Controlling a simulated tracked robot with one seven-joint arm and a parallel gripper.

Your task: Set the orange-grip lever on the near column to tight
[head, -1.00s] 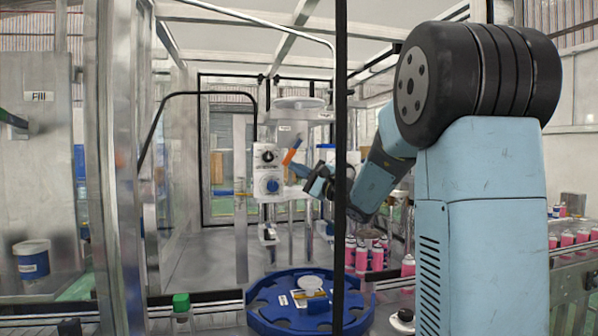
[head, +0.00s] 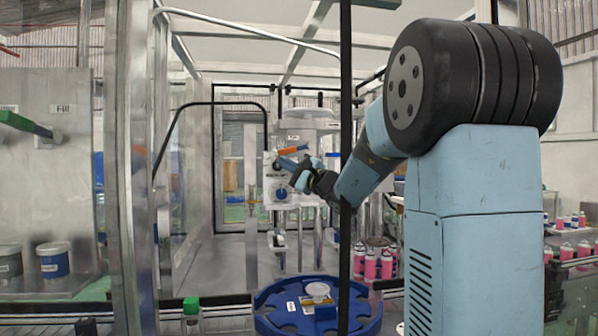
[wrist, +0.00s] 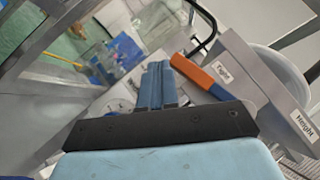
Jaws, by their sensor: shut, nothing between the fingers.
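The orange-grip lever (head: 293,150) is on the front of the near column's white control head (head: 271,183) and lies close to level, its right end slightly higher. In the wrist view the orange grip (wrist: 194,72) runs slantwise beside the fingers, with a blue part at its lower end. My gripper (head: 287,163) is just below the lever in the head view. In the wrist view its blue fingers (wrist: 157,66) are together and empty, just left of the grip. I cannot tell whether they touch it. The fingers hide part of the control face.
A "Height" label (wrist: 303,125) is on the grey housing beside the lever. A blue round carrier (head: 290,316) stands below the column, with pink cans (head: 371,266) to its right. A dark upright post (head: 346,120) crosses in front of my arm.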

